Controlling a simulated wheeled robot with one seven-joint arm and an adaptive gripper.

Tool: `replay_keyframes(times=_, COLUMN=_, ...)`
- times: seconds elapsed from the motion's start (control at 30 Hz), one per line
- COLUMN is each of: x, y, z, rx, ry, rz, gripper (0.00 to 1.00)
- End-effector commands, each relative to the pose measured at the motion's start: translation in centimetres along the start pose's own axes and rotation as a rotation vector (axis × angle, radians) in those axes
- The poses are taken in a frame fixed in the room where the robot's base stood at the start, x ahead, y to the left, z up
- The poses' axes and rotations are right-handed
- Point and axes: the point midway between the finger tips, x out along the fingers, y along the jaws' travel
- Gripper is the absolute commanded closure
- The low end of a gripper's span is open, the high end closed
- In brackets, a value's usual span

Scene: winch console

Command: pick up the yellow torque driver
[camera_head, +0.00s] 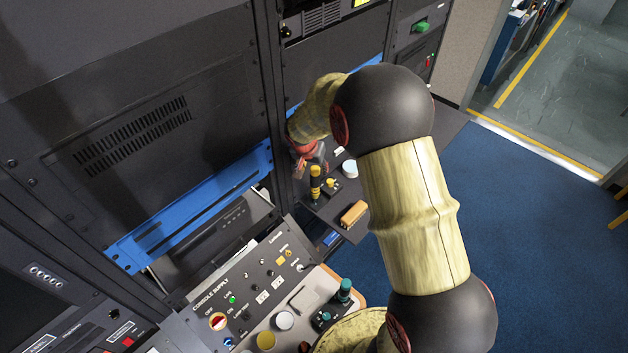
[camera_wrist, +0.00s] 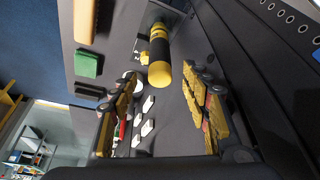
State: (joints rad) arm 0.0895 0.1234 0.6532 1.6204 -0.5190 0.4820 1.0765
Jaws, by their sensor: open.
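The yellow torque driver (camera_head: 315,184), yellow with black bands, stands upright on the small dark shelf of the console in the head view. In the wrist view the driver (camera_wrist: 160,58) points its rounded yellow end toward the camera, and its far end meets a dark base. My gripper (camera_wrist: 160,82) is open and empty, one yellow-padded finger on each side of the driver's end in the picture. In the head view my gripper (camera_head: 312,158) is small and partly hidden, just above and behind the driver. I cannot tell whether the driver's end lies between the fingertips or beyond them.
An orange block (camera_head: 353,214) and a white round knob (camera_head: 349,168) sit near the driver. The wrist view shows a green block (camera_wrist: 88,63) and several white switches. A dark rack panel (camera_wrist: 255,60) stands close beside the right finger. Blue floor (camera_head: 530,220) is clear.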

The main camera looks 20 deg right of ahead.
Motion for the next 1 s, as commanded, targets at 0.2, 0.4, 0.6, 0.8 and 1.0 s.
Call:
replay_keyframes(times=0.2, x=2.3, y=0.1, z=0.1, rx=-0.001, ry=-0.002, rz=0.001, gripper=0.53)
replay_keyframes(times=0.4, x=5.0, y=-0.1, z=0.2, rx=-0.001, ry=-0.001, rz=0.000, gripper=0.53)
replay_keyframes(times=0.6, x=5.9, y=-0.1, z=0.1, rx=-0.002, ry=0.001, rz=-0.001, gripper=0.53)
replay_keyframes(times=0.8, x=5.9, y=-0.1, z=0.1, rx=-0.002, ry=0.001, rz=-0.002, gripper=0.56)
replay_keyframes(times=1.0, x=5.9, y=-0.1, z=0.2, rx=-0.002, ry=0.001, rz=-0.001, gripper=0.67)
